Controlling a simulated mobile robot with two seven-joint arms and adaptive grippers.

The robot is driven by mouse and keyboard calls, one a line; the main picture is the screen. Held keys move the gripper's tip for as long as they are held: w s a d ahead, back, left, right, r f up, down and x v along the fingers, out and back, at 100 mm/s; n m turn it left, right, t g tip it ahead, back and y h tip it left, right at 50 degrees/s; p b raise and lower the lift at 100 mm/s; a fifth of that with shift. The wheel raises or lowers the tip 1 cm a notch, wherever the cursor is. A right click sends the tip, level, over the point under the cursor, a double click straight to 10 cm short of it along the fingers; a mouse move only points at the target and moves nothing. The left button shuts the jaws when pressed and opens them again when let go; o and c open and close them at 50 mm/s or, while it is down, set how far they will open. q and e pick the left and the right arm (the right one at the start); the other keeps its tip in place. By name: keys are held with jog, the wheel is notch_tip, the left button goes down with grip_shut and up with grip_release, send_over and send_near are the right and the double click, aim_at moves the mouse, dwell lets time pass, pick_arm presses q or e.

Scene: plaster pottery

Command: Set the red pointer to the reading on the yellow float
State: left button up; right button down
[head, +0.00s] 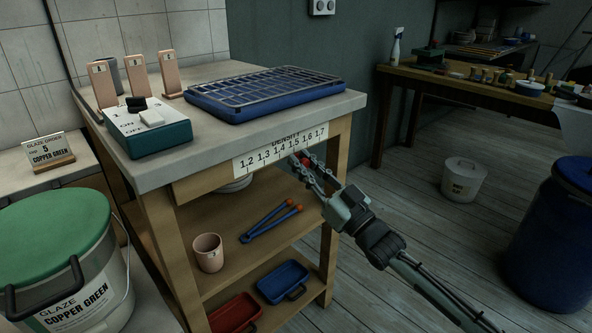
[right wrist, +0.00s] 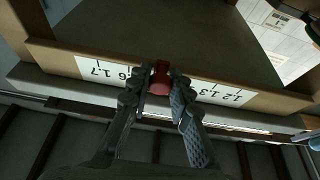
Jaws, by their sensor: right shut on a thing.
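The white density scale (head: 280,150), marked 1.2 to 1.7, runs along the front edge of the workbench. The red pointer (head: 307,161) is small and sits below its right half, mostly hidden by my fingers. My right gripper (head: 306,168) is shut on it. In the right wrist view the red pointer (right wrist: 160,78) is between the fingertips of my right gripper (right wrist: 159,90), and the scale (right wrist: 220,94) appears upside down. The pointer and fingers cover the scale between 1.6 and 1.3, so the exact reading cannot be told. No yellow float is visible. My left gripper is not in view.
A blue tray with a grid (head: 264,93) and a teal switch box (head: 148,133) stand on the bench. Shelves below hold a cup (head: 208,253), blue tongs (head: 270,221) and trays. A glaze bucket (head: 60,260) stands left. The floor to the right has free room.

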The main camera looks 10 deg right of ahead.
jog(key=c, duration=1.4)
grip_release()
jog(key=shift+o, duration=0.2)
jog(key=v, duration=1.2)
